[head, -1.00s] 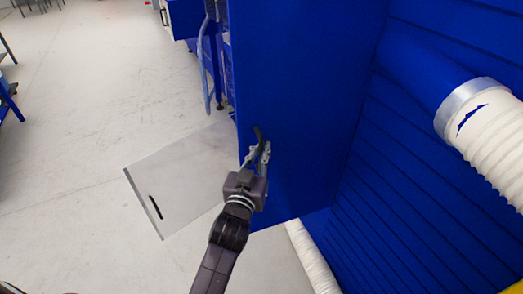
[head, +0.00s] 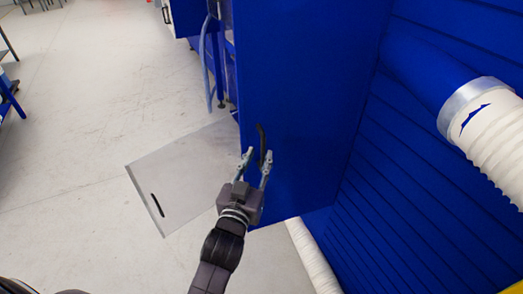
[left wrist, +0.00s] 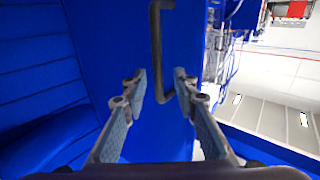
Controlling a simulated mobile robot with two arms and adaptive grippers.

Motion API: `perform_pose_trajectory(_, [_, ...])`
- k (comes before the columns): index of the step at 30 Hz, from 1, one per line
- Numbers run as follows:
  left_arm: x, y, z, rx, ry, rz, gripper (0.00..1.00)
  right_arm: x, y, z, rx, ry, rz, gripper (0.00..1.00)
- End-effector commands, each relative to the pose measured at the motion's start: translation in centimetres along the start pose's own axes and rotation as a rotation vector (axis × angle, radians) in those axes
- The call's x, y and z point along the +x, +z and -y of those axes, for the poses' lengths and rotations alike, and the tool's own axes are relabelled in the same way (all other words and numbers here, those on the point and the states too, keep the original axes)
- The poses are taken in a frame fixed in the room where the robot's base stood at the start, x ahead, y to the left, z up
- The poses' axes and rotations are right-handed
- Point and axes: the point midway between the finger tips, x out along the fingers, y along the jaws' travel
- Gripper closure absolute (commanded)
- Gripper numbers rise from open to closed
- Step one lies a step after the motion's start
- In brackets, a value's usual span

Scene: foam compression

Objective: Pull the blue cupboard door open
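The blue cupboard door (head: 300,90) stands as a tall panel in the middle of the head view and fills much of the left wrist view (left wrist: 105,35). Its black bar handle (head: 261,136) is near the door's left edge. My left gripper (head: 258,153) is open at the handle's lower part, fingers spread. In the left wrist view the handle (left wrist: 156,45) hangs down, its bent lower end between the two fingertips (left wrist: 161,80). Neither finger clearly touches it. My right gripper is not in view.
A grey floor plate (head: 185,170) with a dark slot lies left of the door. A blue slatted wall (head: 420,200) and a white ribbed hose (head: 495,140) are on the right. Another hose (head: 310,258) lies low beside the door. The floor at left is clear.

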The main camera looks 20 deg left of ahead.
Motion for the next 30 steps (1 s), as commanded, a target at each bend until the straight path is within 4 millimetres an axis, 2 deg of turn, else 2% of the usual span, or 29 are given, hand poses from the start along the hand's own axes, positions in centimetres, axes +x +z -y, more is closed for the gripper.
perform_pose_trajectory(3, [-1.8, 0.1, 0.0, -0.001, 0.0, 0.002, 0.73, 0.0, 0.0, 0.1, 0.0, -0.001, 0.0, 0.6])
perform_pose_trajectory(7, [-2.9, 0.0, 0.1, 0.0, -0.001, 0.0, 0.73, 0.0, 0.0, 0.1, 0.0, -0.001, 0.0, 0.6])
perform_pose_trajectory(18, [-3.5, -0.1, 0.1, 0.0, -0.001, -0.001, 0.73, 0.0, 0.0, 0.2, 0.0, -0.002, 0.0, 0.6])
perform_pose_trajectory(20, [-3.4, 0.0, 0.1, 0.0, -0.001, 0.0, 0.79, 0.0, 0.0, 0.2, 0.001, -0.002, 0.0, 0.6])
perform_pose_trajectory(22, [-3.4, 1.0, -0.1, 0.002, 0.005, 0.015, 0.86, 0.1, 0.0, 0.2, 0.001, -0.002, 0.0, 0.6])
perform_pose_trajectory(23, [-3.3, 1.8, -0.3, 0.004, 0.009, 0.028, 0.9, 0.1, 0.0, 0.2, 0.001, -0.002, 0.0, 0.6])
perform_pose_trajectory(26, [-3.2, 6.7, -1.4, 0.013, 0.038, 0.107, 1.0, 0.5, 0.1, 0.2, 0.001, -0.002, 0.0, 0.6])
perform_pose_trajectory(29, [-3.8, 14.6, -2.9, 0.03, 0.081, 0.234, 1.0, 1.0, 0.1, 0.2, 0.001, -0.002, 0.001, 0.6])
perform_pose_trajectory(30, [-4.3, 18.2, -3.4, 0.038, 0.1, 0.292, 1.0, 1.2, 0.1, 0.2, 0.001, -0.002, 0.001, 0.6])
